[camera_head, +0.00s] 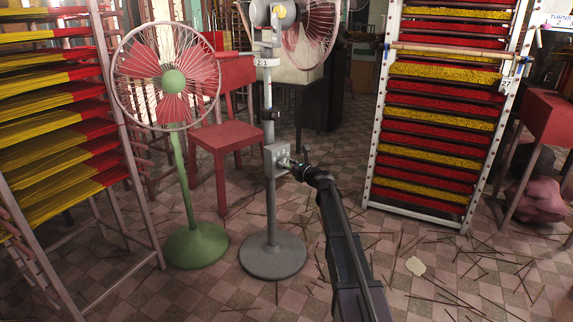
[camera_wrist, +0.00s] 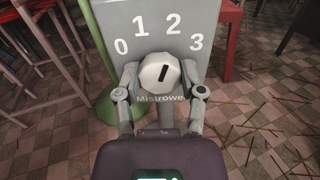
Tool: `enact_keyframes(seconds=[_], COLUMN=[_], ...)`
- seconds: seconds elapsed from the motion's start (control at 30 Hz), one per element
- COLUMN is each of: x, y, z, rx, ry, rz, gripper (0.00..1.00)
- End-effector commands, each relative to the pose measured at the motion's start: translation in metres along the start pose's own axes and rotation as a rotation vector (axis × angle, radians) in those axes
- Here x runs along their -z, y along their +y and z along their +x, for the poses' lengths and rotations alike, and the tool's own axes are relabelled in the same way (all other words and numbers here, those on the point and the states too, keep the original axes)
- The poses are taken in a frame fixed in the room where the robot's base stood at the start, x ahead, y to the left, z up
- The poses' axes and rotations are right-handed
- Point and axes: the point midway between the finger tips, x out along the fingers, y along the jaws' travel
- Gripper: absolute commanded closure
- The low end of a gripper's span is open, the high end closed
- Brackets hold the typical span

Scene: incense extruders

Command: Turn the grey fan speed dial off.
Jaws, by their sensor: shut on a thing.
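The grey fan (camera_head: 271,205) stands upright on a round base, with a grey control box (camera_head: 271,155) on its pole. In the wrist view the box's panel (camera_wrist: 110,25) carries the numbers 0, 1, 2 and 3 above a pale, faceted speed dial (camera_wrist: 148,76). The dial's black mark leans slightly right at its top, towards the 2. My gripper (camera_wrist: 160,75) is shut on the dial, with one finger at its left side and one at its right. In the head view my gripper (camera_head: 294,165) meets the box from the right, and hides the dial.
A green-based fan (camera_head: 193,245) stands just left of the grey fan, with a red chair (camera_head: 228,137) behind. Racks of incense stand at the left (camera_head: 125,140) and right (camera_head: 372,130). Loose sticks litter the tiled floor (camera_head: 420,300) at the right.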

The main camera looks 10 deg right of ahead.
Motion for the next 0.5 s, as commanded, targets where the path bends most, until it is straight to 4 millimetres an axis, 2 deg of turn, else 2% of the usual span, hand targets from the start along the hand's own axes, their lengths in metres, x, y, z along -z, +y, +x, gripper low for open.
enact_keyframes(seconds=[0.27, 0.5], x=[-0.0002, -0.0002], y=[0.0001, 0.0005], z=[0.002, 0.0025], rx=[0.0, 0.0], ry=[-0.001, -0.001], rz=[-0.108, -0.29], gripper=[0.96, 0.96])
